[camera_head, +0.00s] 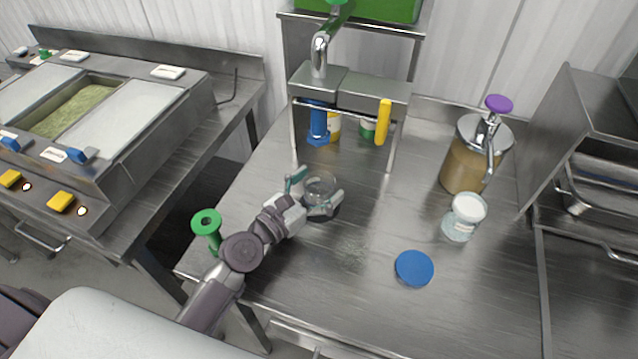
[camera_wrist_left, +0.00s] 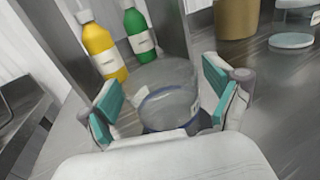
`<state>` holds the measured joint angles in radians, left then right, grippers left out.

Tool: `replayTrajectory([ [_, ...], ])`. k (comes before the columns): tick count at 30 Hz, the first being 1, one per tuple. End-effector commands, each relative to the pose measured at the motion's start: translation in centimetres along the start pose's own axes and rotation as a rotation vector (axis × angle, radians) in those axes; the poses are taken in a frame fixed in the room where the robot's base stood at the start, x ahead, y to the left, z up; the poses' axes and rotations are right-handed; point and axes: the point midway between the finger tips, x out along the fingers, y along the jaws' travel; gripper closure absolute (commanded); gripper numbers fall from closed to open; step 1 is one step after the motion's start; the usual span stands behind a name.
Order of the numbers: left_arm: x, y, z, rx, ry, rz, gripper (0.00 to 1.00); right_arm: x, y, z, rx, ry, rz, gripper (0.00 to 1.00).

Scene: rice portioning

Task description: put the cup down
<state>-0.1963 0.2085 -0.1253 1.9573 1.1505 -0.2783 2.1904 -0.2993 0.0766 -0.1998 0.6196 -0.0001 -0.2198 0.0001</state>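A clear, empty-looking cup (camera_head: 321,186) is at the left part of the steel table, in front of the small steel stand. In the left wrist view the cup (camera_wrist_left: 168,104) is between the two teal-padded fingers. My left gripper (camera_head: 312,192) reaches in from the lower left, with one finger on each side of the cup. The fingers are spread, and a small gap shows beside the cup in the left wrist view. The cup looks upright and at or very near the tabletop; its bottom edge is partly hidden. My right gripper is not in view.
A blue disc (camera_head: 414,268), a white-lidded container (camera_head: 464,217) and a brown-filled pump jar (camera_head: 468,160) are to the right. The steel stand (camera_head: 350,92) is behind, with yellow (camera_wrist_left: 101,48) and green (camera_wrist_left: 138,34) bottles. The tabletop (camera_head: 330,270) is clear in front.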

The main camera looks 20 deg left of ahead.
Motion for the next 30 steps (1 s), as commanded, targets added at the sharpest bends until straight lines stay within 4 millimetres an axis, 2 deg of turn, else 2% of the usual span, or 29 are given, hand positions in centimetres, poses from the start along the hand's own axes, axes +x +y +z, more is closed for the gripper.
replayTrajectory([
  [8, 0.0, 0.0, 0.3, 0.0, 0.0, 0.0, 0.09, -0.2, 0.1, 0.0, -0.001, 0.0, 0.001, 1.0],
  [11, -0.8, 0.0, 0.1, 0.001, 0.001, 0.0, 0.09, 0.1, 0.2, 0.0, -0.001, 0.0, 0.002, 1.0],
  [24, -9.6, -0.1, -0.2, 0.001, 0.003, -0.002, 0.09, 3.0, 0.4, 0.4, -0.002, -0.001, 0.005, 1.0],
  [30, -11.7, 0.0, 0.1, 0.001, 0.0, -0.002, 0.09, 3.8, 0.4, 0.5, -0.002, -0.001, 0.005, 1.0],
])
